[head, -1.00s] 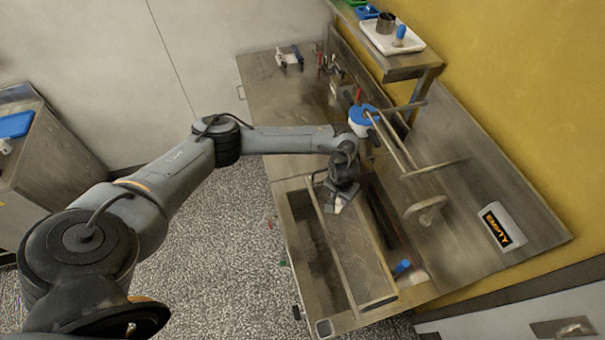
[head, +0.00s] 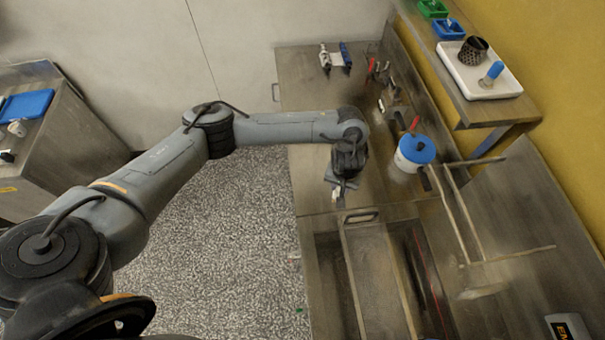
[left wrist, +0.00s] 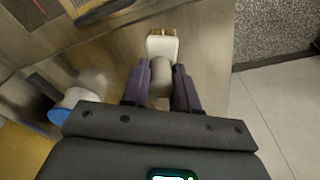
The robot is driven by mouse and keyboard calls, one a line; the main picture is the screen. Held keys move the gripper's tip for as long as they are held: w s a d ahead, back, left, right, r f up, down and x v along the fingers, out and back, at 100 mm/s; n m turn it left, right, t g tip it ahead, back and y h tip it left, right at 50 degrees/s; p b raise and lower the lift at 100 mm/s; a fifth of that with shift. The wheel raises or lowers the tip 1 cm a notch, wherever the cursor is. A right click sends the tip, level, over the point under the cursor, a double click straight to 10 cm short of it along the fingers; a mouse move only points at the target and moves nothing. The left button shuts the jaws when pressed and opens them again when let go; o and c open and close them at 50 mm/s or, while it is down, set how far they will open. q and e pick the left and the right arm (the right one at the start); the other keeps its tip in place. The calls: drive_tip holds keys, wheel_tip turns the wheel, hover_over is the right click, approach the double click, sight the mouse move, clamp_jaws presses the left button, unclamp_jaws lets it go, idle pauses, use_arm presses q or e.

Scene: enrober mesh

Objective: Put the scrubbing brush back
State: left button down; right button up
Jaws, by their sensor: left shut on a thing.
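My left gripper (head: 341,182) is shut on the scrubbing brush. In the left wrist view, the fingers of the left gripper (left wrist: 160,88) clasp the brush's grey handle. The brush (left wrist: 162,46) has a pale, blocky head with tan bristles at its far end. In the head view, the brush (head: 337,196) is a small pale piece below the gripper, mostly hidden by it. It is over the steel worktop (head: 312,120) near its front edge, just beyond the open troughs. I cannot tell whether it touches the surface. My right gripper is not in view.
A white pot with a blue lid (head: 416,150) stands to the right of the gripper. A metal bar frame (head: 465,215) rises right of the troughs (head: 375,270). Red-handled tools (head: 377,68) stand farther back. A raised shelf holds a white tray (head: 480,72).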

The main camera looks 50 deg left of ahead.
use_arm(q)
drive_tip(key=shift+w+f, duration=0.15)
drive_tip(key=shift+f, duration=0.1)
drive_tip(key=a+f+b, duration=0.1)
drive_tip(key=a+f, duration=0.2)
drive_tip(key=a+f+b, duration=0.2)
drive_tip(key=a+f, duration=0.1)
drive_tip(key=a, duration=0.1)
drive_tip(key=a+f+b, duration=0.2)
drive_tip(key=a+f, duration=0.1)
drive_tip(key=shift+s+a+f, duration=0.15)
drive_tip(key=shift+s+f, duration=0.1)
drive_tip(key=shift+s, duration=0.15)
drive_tip(key=shift+f, duration=0.35)
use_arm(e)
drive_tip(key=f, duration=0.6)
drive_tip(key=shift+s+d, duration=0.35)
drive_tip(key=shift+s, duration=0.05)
use_arm(q)
drive_tip(key=shift+f, duration=0.15)
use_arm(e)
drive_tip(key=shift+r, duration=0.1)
use_arm(q)
drive_tip(key=c, duration=0.9)
unclamp_jaws()
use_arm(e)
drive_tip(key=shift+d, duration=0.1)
use_arm(q)
drive_tip(key=shift+o, duration=0.2)
